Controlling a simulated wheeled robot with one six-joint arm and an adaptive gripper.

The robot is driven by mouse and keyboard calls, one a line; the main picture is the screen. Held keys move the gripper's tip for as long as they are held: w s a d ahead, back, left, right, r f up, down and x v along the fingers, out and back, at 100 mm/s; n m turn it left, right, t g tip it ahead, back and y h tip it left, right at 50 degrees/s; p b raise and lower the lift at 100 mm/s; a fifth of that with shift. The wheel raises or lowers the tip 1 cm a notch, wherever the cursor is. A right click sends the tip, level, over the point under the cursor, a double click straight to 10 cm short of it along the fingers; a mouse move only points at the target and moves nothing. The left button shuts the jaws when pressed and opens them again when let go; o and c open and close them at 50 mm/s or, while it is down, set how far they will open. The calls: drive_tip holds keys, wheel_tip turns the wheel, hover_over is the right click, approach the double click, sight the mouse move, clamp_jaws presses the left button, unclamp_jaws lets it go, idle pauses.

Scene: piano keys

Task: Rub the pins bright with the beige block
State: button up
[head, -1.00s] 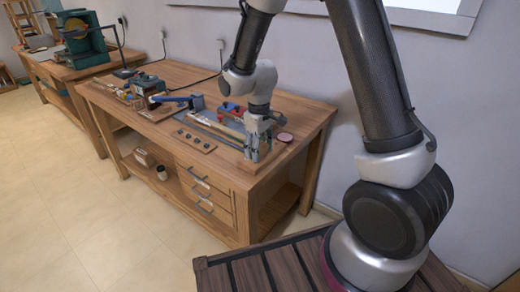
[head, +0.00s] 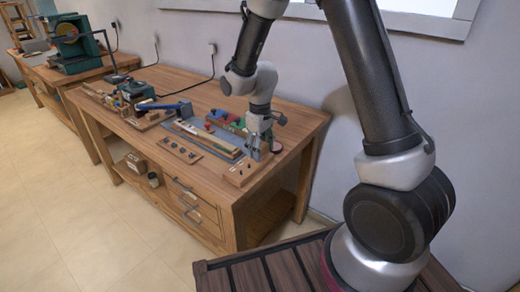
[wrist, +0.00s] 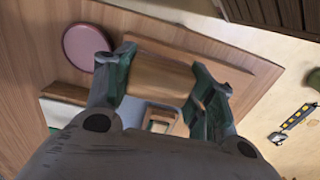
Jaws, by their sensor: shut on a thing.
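My gripper (head: 258,151) is low over the wooden board (head: 238,173) at the table's near right corner. In the wrist view, my gripper (wrist: 163,75) is shut on the beige block (wrist: 160,77), one green-grey finger on each side. The block is above or against the board (wrist: 225,63); I cannot tell whether they touch. Small dark dots, which look like pins, show on the board's near part in the head view. Another strip (head: 180,152) to the left also carries several dark pins. No pins show in the wrist view; the block and fingers cover part of the board.
A pink disc (wrist: 86,46) lies close beside one finger. A blue-grey mat (head: 186,127) with long pale strips lies left of the gripper. Red and green items (head: 222,117) stand behind. A blue-handled tool (head: 165,105) is further left. The table's front edge is close to the board.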

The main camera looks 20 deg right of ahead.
drive_tip(key=shift+w+d, duration=0.15)
drive_tip(key=shift+d, duration=0.05)
wheel_tip(320, 180, up, 3)
drive_tip(key=shift+f, duration=0.2)
drive_tip(key=shift+r, duration=2.7)
